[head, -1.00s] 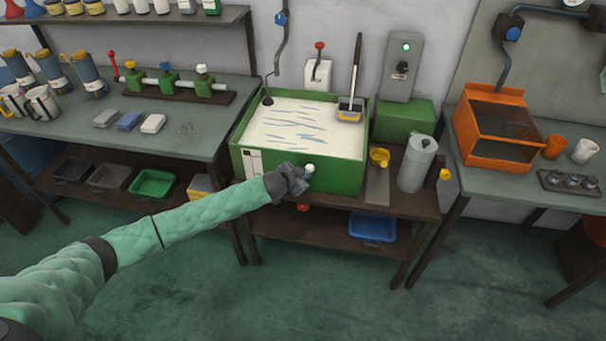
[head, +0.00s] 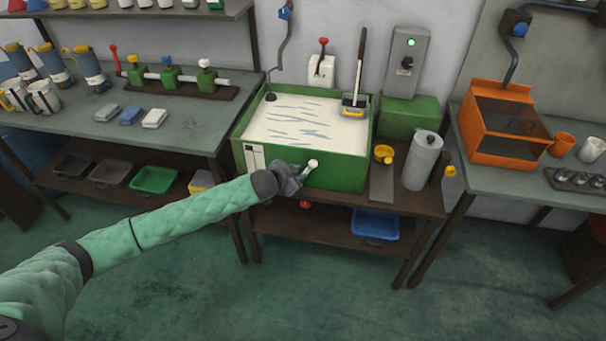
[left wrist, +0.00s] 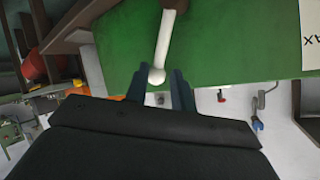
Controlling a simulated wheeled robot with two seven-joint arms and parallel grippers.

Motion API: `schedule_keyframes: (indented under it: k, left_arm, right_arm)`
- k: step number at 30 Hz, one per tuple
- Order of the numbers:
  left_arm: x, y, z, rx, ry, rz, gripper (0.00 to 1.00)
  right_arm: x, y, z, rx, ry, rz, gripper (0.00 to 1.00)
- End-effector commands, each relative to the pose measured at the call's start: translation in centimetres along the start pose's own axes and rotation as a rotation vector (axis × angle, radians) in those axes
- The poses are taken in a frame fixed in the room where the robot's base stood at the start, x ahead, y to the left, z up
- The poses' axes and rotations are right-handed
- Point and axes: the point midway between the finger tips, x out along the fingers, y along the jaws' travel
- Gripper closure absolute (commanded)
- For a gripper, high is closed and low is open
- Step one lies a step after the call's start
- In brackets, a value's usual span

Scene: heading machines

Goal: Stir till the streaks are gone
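The green tank (head: 345,174) holds a white liquid (head: 285,135) with several blue-grey streaks across its surface. A white lever with a round knob (head: 313,163) is on the tank's front, and it also shows in the left wrist view (left wrist: 157,76). My left gripper (head: 297,174) is just left of and below the knob. In the left wrist view its two dark fingers (left wrist: 160,88) stand apart, one on each side of the knob, with a gap showing; they do not appear closed on it. My right gripper is not in view.
A grey control box (head: 404,65) with a green light is behind. A grey cylinder (head: 421,163) and yellow cup (head: 383,153) stand to the right. A blue bin (head: 375,223) is below.

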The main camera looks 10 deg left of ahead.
Motion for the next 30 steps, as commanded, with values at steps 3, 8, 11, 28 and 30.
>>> schedule_keyframes:
  k: [3,8,11,28,30]
  left_arm:
    - [-1.1,0.1,0.2,0.0,-0.001,0.0,0.75]
    - [-1.8,0.0,0.0,0.0,0.0,0.0,0.75]
    - [-1.9,0.0,0.0,0.0,0.0,0.0,0.75]
    - [-1.9,0.0,0.0,0.0,-0.001,0.0,0.75]
    - [-1.9,0.0,0.0,0.0,-0.001,0.0,0.75]
  right_arm:
    - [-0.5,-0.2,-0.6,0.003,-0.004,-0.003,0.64]
    - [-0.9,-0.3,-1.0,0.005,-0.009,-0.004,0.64]
    - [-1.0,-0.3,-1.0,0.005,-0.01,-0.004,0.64]
    - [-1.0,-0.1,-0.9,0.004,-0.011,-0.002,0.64]
    - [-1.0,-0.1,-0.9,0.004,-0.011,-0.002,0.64]
